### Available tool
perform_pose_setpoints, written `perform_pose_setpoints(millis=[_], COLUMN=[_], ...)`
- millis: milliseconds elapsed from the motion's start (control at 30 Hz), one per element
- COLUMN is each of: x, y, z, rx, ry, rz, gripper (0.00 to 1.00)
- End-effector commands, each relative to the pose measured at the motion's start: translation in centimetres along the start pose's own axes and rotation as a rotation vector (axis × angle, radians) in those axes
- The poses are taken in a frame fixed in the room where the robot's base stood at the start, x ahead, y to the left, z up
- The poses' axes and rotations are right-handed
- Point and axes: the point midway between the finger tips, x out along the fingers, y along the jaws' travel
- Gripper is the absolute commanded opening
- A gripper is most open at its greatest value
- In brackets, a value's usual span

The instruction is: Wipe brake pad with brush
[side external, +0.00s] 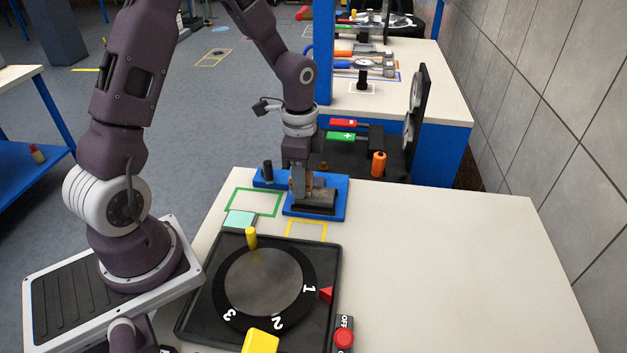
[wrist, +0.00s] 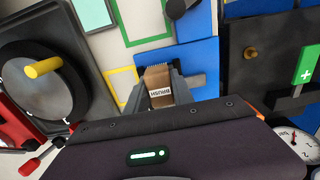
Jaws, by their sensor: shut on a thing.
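My gripper (side external: 298,192) is shut on the brush (wrist: 158,90), a tan block labelled BRUSH, with bristles at its far end in the wrist view. In the side view the brush is mostly hidden by the fingers. The gripper is low over the right part of a blue holder (side external: 338,192). A dark grey slab (side external: 318,208), probably the brake pad, lies on that part, just under the fingers. I cannot tell whether the bristles touch it. In the wrist view the fingers and brush cover most of that spot.
A black peg (side external: 267,172) stands on the holder's left part. A mint block (side external: 240,219) sits beside green and yellow outlines. The table's right side (side external: 450,270) is clear.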

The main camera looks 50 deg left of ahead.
Motion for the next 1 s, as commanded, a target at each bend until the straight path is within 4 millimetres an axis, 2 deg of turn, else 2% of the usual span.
perform_pose_setpoints(millis=[67, 833, 900, 1000], x=[0.0, 0.1, -0.1, -2.5], y=[0.0, 0.1, 0.0, -0.1], z=[0.7, -6.7, -6.7, -6.7], rx=[-0.002, 0.001, -0.002, -0.001], ry=[-0.002, 0.000, 0.000, 0.003], rz=[0.001, 0.000, 0.000, -0.004], gripper=[0.00, 0.00, 0.00, 0.00])
